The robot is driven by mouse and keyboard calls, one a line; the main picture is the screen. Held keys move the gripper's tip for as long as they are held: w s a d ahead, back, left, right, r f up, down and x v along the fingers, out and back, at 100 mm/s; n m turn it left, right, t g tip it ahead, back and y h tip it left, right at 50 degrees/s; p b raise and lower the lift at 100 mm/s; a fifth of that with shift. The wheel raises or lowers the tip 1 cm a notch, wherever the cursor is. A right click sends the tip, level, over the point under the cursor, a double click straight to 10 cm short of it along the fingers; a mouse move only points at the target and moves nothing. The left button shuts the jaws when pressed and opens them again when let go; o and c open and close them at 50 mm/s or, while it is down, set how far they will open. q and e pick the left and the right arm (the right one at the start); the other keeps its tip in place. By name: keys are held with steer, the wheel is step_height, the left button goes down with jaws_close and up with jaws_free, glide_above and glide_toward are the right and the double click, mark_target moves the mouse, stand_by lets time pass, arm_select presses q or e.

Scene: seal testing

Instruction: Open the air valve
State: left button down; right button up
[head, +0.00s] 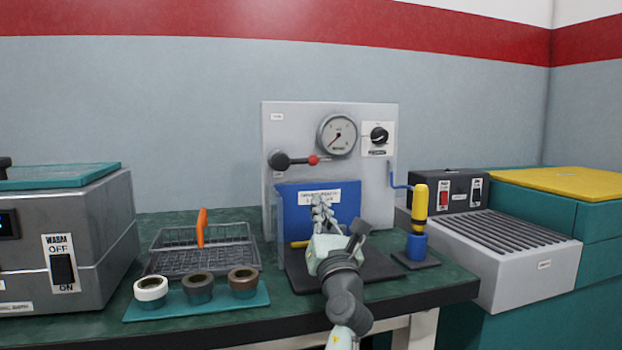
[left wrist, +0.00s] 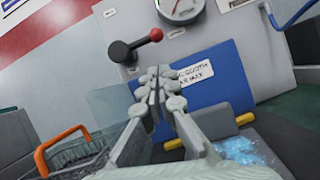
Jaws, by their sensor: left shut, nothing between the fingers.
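A lever with a dark round hub (head: 278,160) and a red ball end (head: 314,160) is on the grey upright panel (head: 375,108); it lies about level, ball to the right. I take it for the air valve. It also shows in the left wrist view, the hub (left wrist: 121,52) and the ball (left wrist: 156,35) above my fingertips. My left gripper (head: 319,199) is shut and empty, in front of the blue block (head: 290,215) below the lever. Its fingers (left wrist: 161,74) are together and look apart from the lever. My right gripper is not in view.
A round gauge (head: 337,135) and a black knob (head: 379,135) are on the panel. A yellow-handled tool (head: 419,205) stands at right. A wire basket (head: 235,258) with an orange handle and several tape-like rolls (head: 197,288) are at left. Open space lies before the lever.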

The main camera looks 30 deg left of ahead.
mark_target(295, 161)
arm_select(q)
steer(key=x, duration=1)
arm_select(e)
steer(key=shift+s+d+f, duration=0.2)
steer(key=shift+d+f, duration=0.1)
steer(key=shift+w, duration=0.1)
